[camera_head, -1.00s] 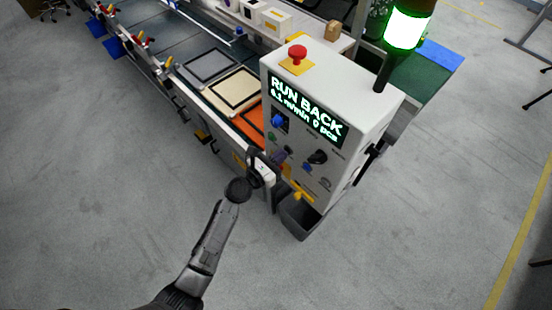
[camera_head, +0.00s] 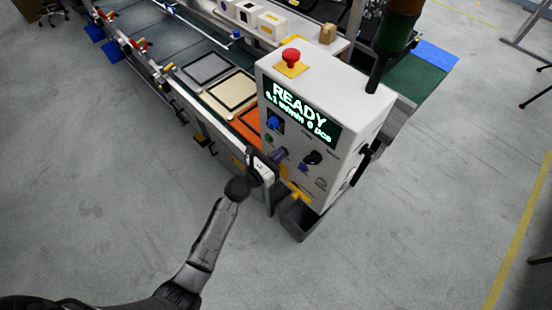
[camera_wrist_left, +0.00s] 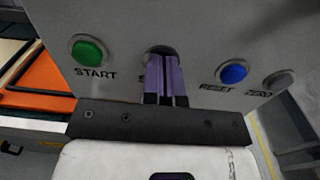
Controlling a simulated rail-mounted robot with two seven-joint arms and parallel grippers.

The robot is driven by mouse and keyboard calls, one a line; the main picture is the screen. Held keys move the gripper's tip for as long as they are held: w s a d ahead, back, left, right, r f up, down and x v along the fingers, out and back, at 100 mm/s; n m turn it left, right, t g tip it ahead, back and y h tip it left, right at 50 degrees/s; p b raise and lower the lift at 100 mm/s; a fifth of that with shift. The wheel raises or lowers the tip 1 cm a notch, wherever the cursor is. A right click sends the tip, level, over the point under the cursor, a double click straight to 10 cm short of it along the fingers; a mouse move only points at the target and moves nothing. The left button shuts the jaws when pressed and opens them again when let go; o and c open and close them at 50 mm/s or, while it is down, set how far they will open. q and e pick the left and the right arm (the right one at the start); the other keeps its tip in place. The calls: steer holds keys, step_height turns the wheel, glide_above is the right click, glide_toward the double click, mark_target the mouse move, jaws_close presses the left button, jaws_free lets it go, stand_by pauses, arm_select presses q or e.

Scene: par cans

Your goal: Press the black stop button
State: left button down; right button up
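The control box (camera_head: 345,85) stands at the end of the conveyor, and its display (camera_head: 298,112) reads READY. In the left wrist view, the green START button (camera_wrist_left: 88,50) is at left and the blue RESET button (camera_wrist_left: 233,73) at right. Between them is the stop button (camera_wrist_left: 160,51), mostly hidden behind the fingers, with only its upper edge and part of its label showing. My left gripper (camera_wrist_left: 166,58) has its purple fingers together, empty, with the tips over that button; contact cannot be told. In the head view the left gripper (camera_head: 279,155) is at the panel. My right gripper does not show.
A red emergency button (camera_head: 291,56) on a yellow plate tops the box. A black knob (camera_head: 313,158) and a grey bin (camera_head: 299,217) are close by on the right and below. The signal lamp (camera_head: 399,32) is unlit green. The floor in front is clear.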

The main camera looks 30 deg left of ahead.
arm_select(q)
steer(key=shift+f, duration=0.25)
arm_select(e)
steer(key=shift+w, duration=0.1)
arm_select(q)
steer(key=v, duration=1.4)
steer(key=shift+r, duration=0.3)
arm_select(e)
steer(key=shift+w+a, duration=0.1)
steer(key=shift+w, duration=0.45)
arm_select(q)
steer(key=shift+a, duration=0.1)
